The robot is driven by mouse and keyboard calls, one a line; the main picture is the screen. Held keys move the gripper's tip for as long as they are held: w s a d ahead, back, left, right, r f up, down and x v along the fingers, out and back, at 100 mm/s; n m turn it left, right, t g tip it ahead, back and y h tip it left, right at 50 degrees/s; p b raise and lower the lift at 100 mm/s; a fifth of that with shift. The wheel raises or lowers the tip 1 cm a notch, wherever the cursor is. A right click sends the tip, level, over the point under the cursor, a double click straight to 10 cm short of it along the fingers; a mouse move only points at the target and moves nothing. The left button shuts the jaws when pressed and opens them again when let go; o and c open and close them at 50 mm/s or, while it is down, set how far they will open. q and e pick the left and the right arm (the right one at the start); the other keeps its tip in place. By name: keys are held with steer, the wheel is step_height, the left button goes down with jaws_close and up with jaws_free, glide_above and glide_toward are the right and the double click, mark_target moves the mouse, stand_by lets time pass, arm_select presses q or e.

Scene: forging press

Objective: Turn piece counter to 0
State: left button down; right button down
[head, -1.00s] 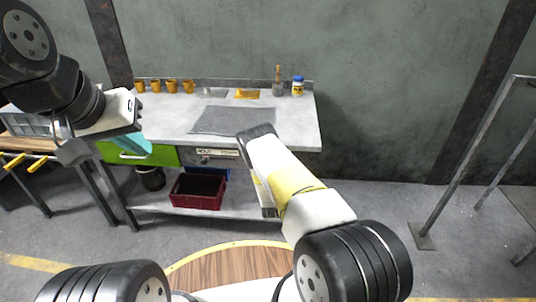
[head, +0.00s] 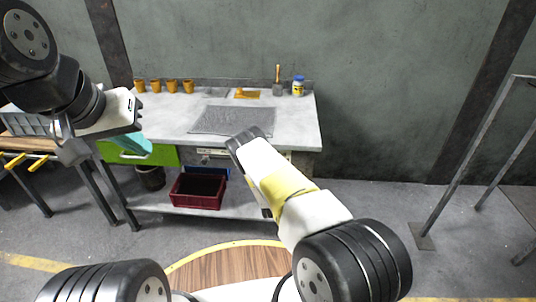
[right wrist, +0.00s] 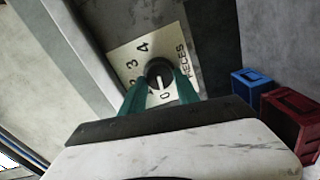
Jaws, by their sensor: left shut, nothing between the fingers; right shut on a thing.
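The piece counter is a pale dial plate (right wrist: 126,63) marked PIECES, with 4, 3 and 0 readable around a dark round knob (right wrist: 157,70) in the right wrist view. My right gripper (right wrist: 161,79) has its teal fingers on either side of the knob and is shut on it. A pale mark shows on the knob, but which number it points at is not clear. In the head view the plate (head: 212,153) shows small on the bench front, and my right arm hides the right gripper.
The grey workbench (head: 285,130) carries a dark mat, several orange cups (head: 172,87), a brush (head: 277,82) and a white jar (head: 298,86). A red bin (head: 198,191) and a blue bin stand below. A metal frame stands right; floor between is clear.

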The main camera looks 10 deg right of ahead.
steer(key=c, duration=0.9)
jaws_free()
steer(key=v, duration=0.8)
steer(key=shift+w, duration=0.1)
